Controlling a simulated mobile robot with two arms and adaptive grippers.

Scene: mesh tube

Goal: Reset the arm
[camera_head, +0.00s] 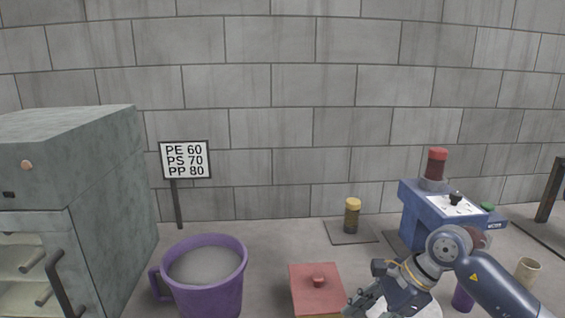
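My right arm comes in from the lower right. Its gripper (366,303) is low in the view, just right of a red box with a knob (316,283). The fingers point down and left and are partly cut off by the bottom edge, so I cannot tell whether they are open or shut. A pale round surface (428,309) shows behind and below the gripper. My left arm and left gripper are not in view.
A purple mug (208,295) with grey contents stands left of the red box. A grey-green oven-like cabinet (105,170) fills the left. A sign (186,160) stands behind. A yellow-capped jar (352,215) sits on a dark pad. A blue machine (415,215) holds a red-capped tube (436,165).

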